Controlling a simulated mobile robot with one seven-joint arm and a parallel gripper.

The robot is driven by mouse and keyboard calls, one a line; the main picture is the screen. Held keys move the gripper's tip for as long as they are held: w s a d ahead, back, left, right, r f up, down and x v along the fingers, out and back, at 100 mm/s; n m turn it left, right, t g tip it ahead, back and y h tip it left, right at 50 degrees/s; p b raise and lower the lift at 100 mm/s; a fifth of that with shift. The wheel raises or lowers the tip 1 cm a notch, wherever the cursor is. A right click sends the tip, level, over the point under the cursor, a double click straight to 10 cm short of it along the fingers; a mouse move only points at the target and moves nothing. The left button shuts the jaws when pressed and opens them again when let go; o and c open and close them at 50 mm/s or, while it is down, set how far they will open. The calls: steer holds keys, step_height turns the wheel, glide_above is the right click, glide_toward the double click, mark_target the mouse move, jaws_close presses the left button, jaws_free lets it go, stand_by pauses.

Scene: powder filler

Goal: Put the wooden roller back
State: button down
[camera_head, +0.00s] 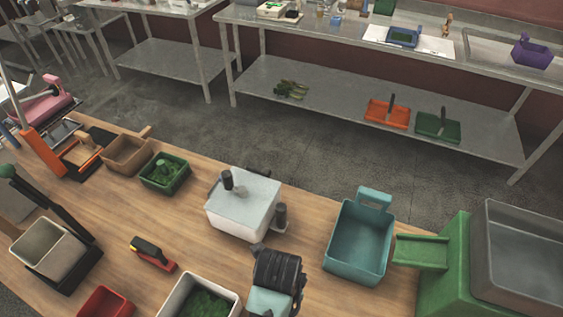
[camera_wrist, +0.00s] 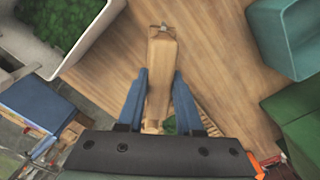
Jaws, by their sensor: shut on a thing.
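The wooden roller (camera_wrist: 161,65) shows in the wrist view as a long, light-brown wooden piece with a small metal end at its top. My gripper (camera_wrist: 158,92) has two blue fingers, one on each side of the roller, and is shut on it. The roller's near end is partly hidden by the gripper body. In the head view my dark arm end (camera_head: 278,270) is over the front middle of the wooden table, and I cannot make out the roller there.
A white tub of green matter (camera_head: 205,298) stands left of my arm on the wooden table (camera_head: 110,215). A white box machine (camera_head: 245,205) is behind it. A teal bin (camera_head: 358,245) and a green machine (camera_head: 450,275) stand to the right. Bare tabletop shows between the arm and the teal bin.

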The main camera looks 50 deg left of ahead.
steer(key=shift+f+p, duration=0.45)
steer(key=shift+f, duration=2.6)
steer(key=shift+w+f, duration=0.1)
steer(key=shift+f, duration=0.1)
steer(key=c, duration=0.6)
jaws_free()
steer(key=shift+o, duration=0.2)
